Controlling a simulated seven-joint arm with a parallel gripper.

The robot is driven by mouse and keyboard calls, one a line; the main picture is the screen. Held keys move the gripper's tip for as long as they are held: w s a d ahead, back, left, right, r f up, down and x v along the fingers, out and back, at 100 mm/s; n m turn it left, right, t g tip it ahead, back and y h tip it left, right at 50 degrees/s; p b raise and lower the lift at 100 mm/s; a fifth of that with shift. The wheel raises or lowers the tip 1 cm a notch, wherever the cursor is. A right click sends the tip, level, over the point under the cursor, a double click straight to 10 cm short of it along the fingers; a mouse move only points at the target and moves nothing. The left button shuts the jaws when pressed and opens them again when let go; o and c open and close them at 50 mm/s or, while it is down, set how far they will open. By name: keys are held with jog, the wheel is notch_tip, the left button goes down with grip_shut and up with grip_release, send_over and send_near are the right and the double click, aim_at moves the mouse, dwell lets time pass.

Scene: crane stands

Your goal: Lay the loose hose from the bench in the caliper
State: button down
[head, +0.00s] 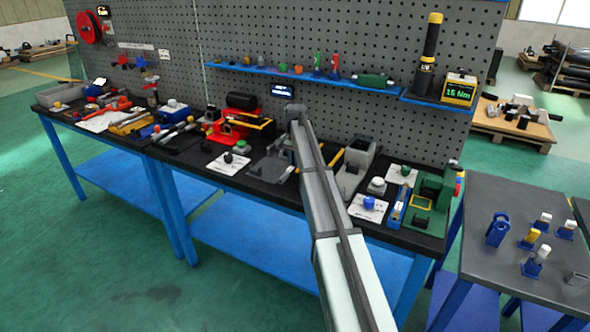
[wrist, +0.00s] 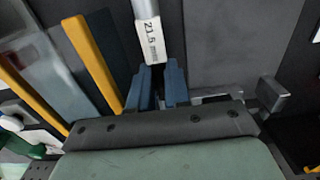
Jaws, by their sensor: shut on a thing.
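In the wrist view my gripper (wrist: 161,75) has its two blue fingers close together at the end of a light grey round piece (wrist: 146,9). It carries a white tag (wrist: 152,40) reading 21.5 and looks like the hose. My gripper is shut on it; the fingers hide the gripped part. In the head view my arm hides the fingers and the hose. The caliper cannot be singled out with certainty. A grey flat surface (wrist: 228,40) and a small grey block (wrist: 272,95) lie to the right in the wrist view.
Yellow bars (wrist: 93,60) lie left of the fingers in the wrist view. The black bench top (head: 250,180) is crowded. A grey fixture (head: 356,168) and a green fixture (head: 430,205) stand right of my arm. The pegboard (head: 340,45) and blue shelf (head: 300,74) rise behind.

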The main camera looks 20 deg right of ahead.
notch_tip(320, 180, up, 6)
jog(key=shift+f, duration=0.25)
jog(key=shift+w+r, duration=0.2)
jog(key=shift+r, duration=0.15)
jog(key=w+a+r, duration=0.2)
jog(key=w+a, duration=0.5)
jog(key=w, duration=0.4)
jog(key=shift+w+a+r, duration=0.15)
jog(key=shift+a+r, duration=0.05)
jog(key=shift+a, duration=0.05)
jog(key=shift+f, duration=4.3)
jog(key=c, duration=1)
grip_release()
